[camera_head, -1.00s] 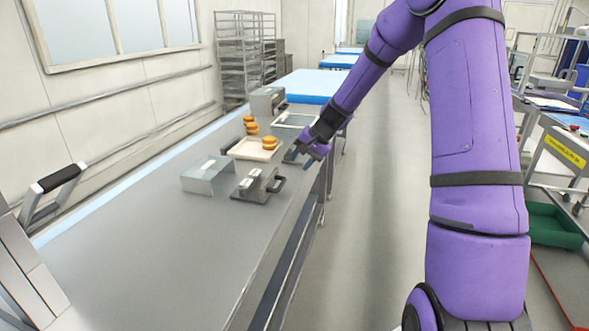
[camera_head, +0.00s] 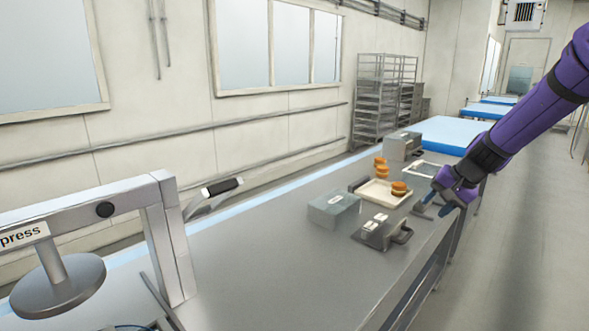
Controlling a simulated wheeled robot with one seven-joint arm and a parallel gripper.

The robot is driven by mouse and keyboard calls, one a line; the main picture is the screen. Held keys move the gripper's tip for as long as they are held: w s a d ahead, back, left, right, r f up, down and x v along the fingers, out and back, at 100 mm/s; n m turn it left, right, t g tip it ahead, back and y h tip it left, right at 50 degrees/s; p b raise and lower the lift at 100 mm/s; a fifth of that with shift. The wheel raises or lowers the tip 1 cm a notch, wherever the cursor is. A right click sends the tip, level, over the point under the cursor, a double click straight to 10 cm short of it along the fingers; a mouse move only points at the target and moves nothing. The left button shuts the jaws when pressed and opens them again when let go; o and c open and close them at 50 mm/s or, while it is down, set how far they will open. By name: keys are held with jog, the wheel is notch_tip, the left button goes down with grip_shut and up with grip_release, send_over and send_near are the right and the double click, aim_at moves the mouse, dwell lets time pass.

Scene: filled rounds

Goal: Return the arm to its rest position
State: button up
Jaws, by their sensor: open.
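My purple arm (camera_head: 530,118) reaches in from the right edge. My gripper (camera_head: 432,209) is low over the right edge of the steel counter, pointing down and left. Its dark fingers stand apart and nothing shows between them. It is just right of a cream tray (camera_head: 372,198) that bears a filled round (camera_head: 399,188). I cannot tell whether the fingers touch the counter.
The counter (camera_head: 265,270) also bears a grey box (camera_head: 333,209), a metal device with a dark handle (camera_head: 378,231), more rounds (camera_head: 380,166) and another grey box (camera_head: 400,146). A press (camera_head: 160,235) stands at near left. The aisle (camera_head: 510,235) at right is clear.

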jog(key=s+a+r+n+h, duration=0.1)
jog(key=s+a+r+n, duration=0.15)
jog(key=s+r, duration=0.4)
jog(key=s+a+r+n+h, duration=0.1)
jog(key=s+a+r, duration=0.2)
jog(key=s, duration=0.6)
jog(key=s+a+r+n+h, duration=0.1)
jog(key=s+a+r+n, duration=0.15)
jog(key=s+r, duration=0.4)
jog(key=s+f+n+t+h, duration=0.1)
jog(key=s, duration=1.1)
jog(key=shift+d+f, duration=0.25)
jog(key=shift+f, duration=0.05)
